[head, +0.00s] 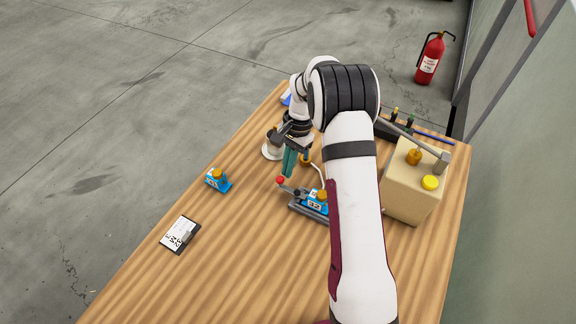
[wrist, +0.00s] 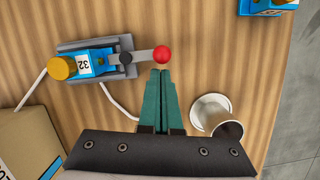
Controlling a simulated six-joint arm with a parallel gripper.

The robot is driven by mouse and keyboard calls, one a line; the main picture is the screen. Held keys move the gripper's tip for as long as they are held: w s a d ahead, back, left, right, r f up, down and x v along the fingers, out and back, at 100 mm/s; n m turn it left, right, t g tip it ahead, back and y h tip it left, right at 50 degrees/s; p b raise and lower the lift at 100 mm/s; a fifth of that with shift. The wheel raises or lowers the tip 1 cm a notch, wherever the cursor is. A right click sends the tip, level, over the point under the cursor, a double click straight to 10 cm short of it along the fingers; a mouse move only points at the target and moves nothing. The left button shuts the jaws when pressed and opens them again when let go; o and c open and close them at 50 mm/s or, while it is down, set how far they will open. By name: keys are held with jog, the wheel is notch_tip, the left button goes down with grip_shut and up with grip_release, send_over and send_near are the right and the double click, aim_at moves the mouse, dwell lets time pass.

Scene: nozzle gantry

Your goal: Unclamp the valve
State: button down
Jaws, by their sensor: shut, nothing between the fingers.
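A blue valve (head: 314,200) with an orange cap and a label reading 32 sits in a grey clamp (head: 300,207); my arm hides part of both in the head view. In the wrist view the valve (wrist: 98,60) lies in the grey clamp (wrist: 126,44), whose lever points right and ends in a red knob (wrist: 162,53). The red knob (head: 280,180) also shows in the head view. My gripper (head: 287,176) has green fingers, shut and empty. In the wrist view the fingertips of my gripper (wrist: 160,72) are just below the knob; I cannot tell if they touch it.
A second blue valve (head: 217,180) stands loose on the left, near a clipboard (head: 180,234). A metal cup (wrist: 213,113) stands beside my fingers. A beige box (head: 412,185) with a yellow button is on the right. The wooden table (head: 240,225) is bare between clipboard and clamp.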

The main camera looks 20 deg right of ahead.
aim_at(277, 180)
jog(key=shift+s+a+n, duration=0.1)
jog(key=shift+a+n, duration=0.35)
jog(key=shift+n, duration=0.55)
jog(key=shift+s+a+n+g+h, duration=0.25)
jog(key=shift+a+n+g+h, duration=0.25)
jog(key=shift+n, duration=0.7)
jog(key=n, duration=0.1)
jog(key=s+a+n, duration=0.1)
jog(key=n, duration=0.2)
jog(key=shift+s+a+h, duration=0.2)
jog(key=shift+a+h, duration=0.1)
jog(key=shift+h, duration=0.1)
jog(key=n, duration=0.2)
jog(key=s+n+h, duration=0.1)
jog(key=n, duration=0.1)
jog(key=s+a+n, duration=0.1)
jog(key=shift+s+n, duration=0.15)
jog(key=shift+n, duration=0.25)
jog(key=shift+s+n+h, duration=0.3)
jog(key=shift+s+n, duration=0.2)
jog(key=shift+n, duration=0.55)
jog(key=shift+s+n+h, duration=0.3)
jog(key=shift+s+n, duration=0.2)
jog(key=shift+n, duration=0.55)
